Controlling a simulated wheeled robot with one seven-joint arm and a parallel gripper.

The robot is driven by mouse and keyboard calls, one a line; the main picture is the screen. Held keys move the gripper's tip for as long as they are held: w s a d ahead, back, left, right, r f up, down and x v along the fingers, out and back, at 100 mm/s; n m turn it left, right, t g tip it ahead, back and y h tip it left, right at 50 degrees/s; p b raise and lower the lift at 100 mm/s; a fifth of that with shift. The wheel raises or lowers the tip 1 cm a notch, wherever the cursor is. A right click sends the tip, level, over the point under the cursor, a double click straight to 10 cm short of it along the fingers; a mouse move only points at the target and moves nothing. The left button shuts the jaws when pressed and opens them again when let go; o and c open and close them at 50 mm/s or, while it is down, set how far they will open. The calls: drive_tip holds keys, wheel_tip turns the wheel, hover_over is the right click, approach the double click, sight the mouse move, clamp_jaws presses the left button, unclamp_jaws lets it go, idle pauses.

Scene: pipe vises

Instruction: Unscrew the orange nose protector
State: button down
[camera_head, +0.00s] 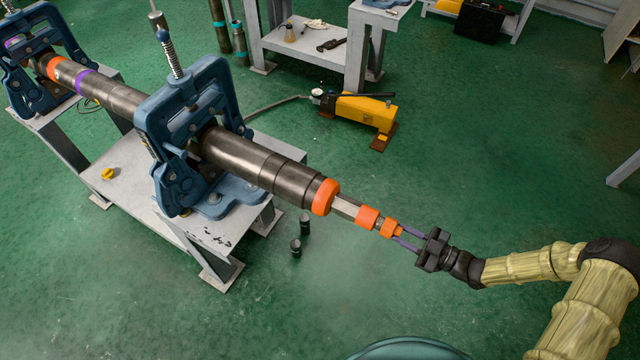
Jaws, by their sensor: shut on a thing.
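A dark metal pipe tool (262,164) lies clamped along the vises, its end pointing to the lower right. An orange ring (325,197) sits at the end of the thick body. A thin light-metal rod (346,207) extends from it to an orange collar (367,217). Beyond that, at the tip, is a smaller orange piece, the nose protector (389,227). My gripper (400,236) comes from the right, in line with the tool, its two fingers shut on the nose protector. The fingers partly hide its outer end. I cannot see the thread.
A blue vise (190,135) on a grey bench (125,172) holds the pipe; another blue vise (40,60) stands at far left. A yellow pump (365,112) lies on the green floor behind. Two dark cylinders stand below the tool.

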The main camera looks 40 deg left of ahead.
drive_tip(key=n+b, duration=0.2)
drive_tip(key=n, duration=1.2)
drive_tip(key=shift+n+g, duration=0.4)
drive_tip(key=shift+f, duration=0.1)
drive_tip(key=n+b, duration=0.1)
drive_tip(key=n, duration=1.3)
drive_tip(key=shift+d+f+n+g+b, duration=0.1)
drive_tip(key=shift+f+n+g+b, duration=0.05)
drive_tip(key=shift+n+g+b, duration=0.2)
drive_tip(key=c, duration=1.3)
unclamp_jaws()
drive_tip(key=shift+w, duration=0.1)
